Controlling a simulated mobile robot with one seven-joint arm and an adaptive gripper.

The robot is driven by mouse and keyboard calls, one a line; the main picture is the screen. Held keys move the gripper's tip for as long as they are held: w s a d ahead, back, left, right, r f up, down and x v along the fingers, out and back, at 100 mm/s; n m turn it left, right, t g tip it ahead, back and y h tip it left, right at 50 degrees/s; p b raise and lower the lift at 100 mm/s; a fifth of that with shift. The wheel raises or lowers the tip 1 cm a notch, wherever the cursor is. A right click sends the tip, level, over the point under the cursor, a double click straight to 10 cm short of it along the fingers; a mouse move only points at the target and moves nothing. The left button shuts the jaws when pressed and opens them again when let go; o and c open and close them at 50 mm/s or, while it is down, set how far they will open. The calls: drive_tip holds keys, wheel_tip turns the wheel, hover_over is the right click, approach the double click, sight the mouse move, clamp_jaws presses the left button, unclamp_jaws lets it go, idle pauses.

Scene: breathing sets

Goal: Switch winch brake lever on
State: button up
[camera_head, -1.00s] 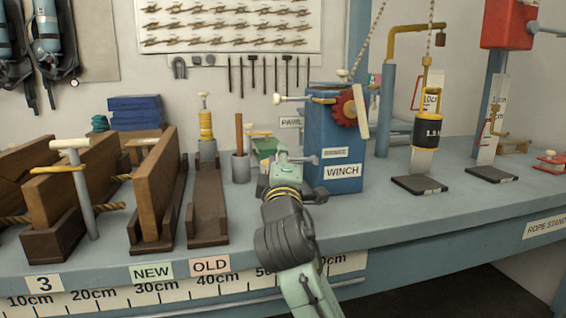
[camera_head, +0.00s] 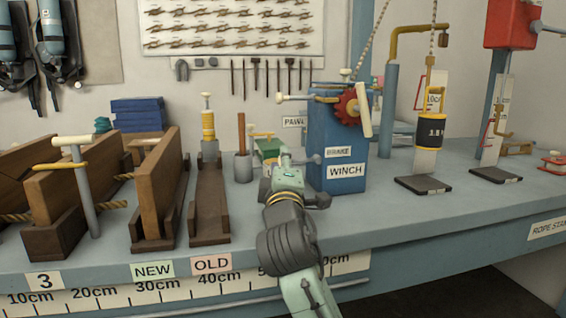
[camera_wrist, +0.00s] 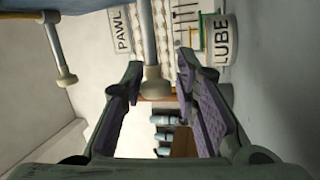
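The winch (camera_head: 337,130) is a blue box with "BRAKE" and "WINCH" labels on its front. The brake lever (camera_head: 316,159) looks like the short grey rod on its left side, beside the BRAKE label. My gripper (camera_head: 284,158) is at the winch's left side, its fingers mostly hidden by my arm. In the wrist view my gripper (camera_wrist: 158,85) is open, and a rod with a pale round knob, apparently the brake lever (camera_wrist: 152,85), lies between the fingers. A clear gap shows to the right finger. Contact with the left finger is unclear.
A second knobbed lever (camera_head: 281,98) juts left from the winch top, near the PAWL label (camera_head: 293,122). A red ratchet wheel (camera_head: 347,106) is at the top right. A LUBE pot (camera_wrist: 220,40) and wooden channels (camera_head: 206,195) are nearby.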

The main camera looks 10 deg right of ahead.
drive_tip(key=shift+o, duration=1.2)
drive_tip(key=shift+r, duration=0.1)
drive_tip(key=shift+r, duration=0.15)
